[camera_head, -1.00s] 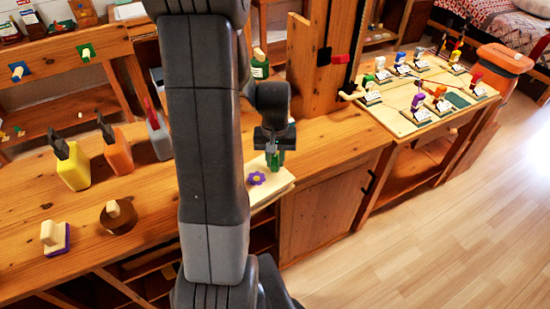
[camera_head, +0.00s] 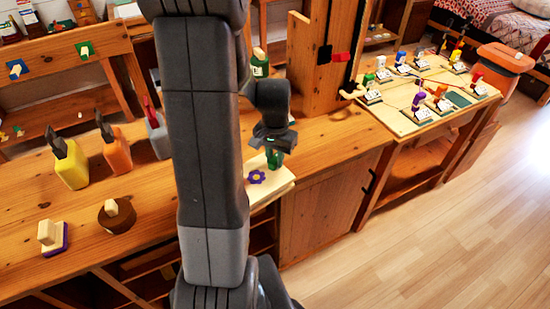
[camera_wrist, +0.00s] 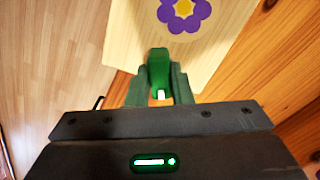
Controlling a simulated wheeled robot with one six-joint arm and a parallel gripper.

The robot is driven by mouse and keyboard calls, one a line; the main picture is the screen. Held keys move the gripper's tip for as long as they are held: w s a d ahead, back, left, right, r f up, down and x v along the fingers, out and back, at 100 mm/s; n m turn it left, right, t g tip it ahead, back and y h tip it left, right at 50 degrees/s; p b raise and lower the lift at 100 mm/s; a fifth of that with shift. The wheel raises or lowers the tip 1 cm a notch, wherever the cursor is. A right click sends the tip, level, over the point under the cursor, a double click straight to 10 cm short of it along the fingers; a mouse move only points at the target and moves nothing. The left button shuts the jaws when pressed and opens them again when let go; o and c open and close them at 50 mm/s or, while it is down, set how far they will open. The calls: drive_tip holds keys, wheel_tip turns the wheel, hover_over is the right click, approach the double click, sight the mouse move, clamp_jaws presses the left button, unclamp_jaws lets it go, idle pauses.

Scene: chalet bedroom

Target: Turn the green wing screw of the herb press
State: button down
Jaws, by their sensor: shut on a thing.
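The herb press shows as a pale wooden board (camera_head: 268,191) with a purple flower that has a yellow centre, at the front edge of the wooden counter. Its green wing screw (camera_head: 275,160) stands up from the board, partly covered by my gripper (camera_head: 275,143). In the wrist view the green wing screw (camera_wrist: 158,68) sits between the two fingers of my gripper (camera_wrist: 160,88), which is shut on it. The flower board (camera_wrist: 200,45) lies beyond the fingers there. The lower part of the screw is hidden.
A green bottle (camera_head: 260,64) stands behind my gripper. A wooden post (camera_head: 318,60) rises at the right, near a side table (camera_head: 425,118) with several coloured pieces.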

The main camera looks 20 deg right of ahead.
sight(275, 158)
drive_tip(key=m, duration=0.5)
drive_tip(key=shift+b, duration=0.3)
idle(0.4)
drive_tip(key=c, duration=1.3)
unclamp_jaws()
wheel_tip(275, 158, up, 14)
drive_tip(key=shift+f, duration=0.1)
